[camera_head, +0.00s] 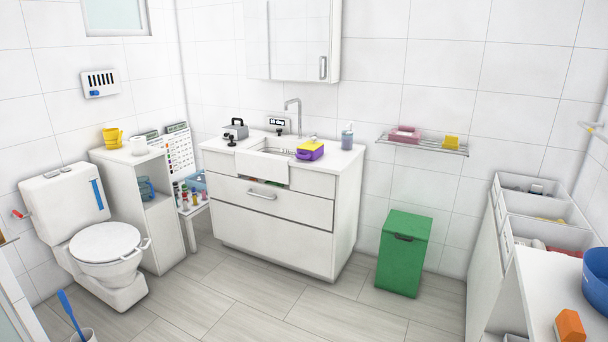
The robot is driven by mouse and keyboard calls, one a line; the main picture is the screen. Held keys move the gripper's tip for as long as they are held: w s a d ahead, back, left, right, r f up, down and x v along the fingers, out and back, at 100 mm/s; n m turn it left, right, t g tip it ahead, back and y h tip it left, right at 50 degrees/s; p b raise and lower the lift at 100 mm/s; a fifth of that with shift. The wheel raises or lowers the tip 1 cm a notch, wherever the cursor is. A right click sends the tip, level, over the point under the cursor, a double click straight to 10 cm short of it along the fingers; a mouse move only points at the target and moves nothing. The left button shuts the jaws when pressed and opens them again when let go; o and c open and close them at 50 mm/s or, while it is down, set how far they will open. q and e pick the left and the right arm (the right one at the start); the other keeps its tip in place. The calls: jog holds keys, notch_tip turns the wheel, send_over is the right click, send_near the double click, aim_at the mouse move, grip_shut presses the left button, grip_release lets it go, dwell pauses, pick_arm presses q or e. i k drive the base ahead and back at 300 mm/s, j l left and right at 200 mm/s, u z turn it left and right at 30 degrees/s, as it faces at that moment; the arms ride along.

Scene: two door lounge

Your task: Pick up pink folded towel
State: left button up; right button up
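A pink folded item (405,134), which looks like the folded towel, lies on the left part of a wire wall shelf (430,148). The shelf is on the back wall, to the right of the sink cabinet and above the green bin. A small yellow item (451,142) sits on the same shelf to its right, apart from it. Neither of my grippers shows in the head view.
A white sink cabinet (275,215) stands at the centre back, with a green bin (404,254) to its right. A toilet (103,245) is at left. White units with open bins (533,207) and a blue bowl (598,281) line the right side. The middle floor (255,300) is clear.

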aim_at(402, 134)
jog(key=i+z, duration=0.1)
jog(key=i, duration=0.4)
jog(key=i+j+z, duration=0.1)
jog(key=i, duration=0.4)
jog(key=i+j+z, duration=0.1)
jog(key=i, duration=0.4)
jog(key=i+j+z, duration=0.1)
jog(key=i, duration=0.4)
jog(key=j, duration=0.1)
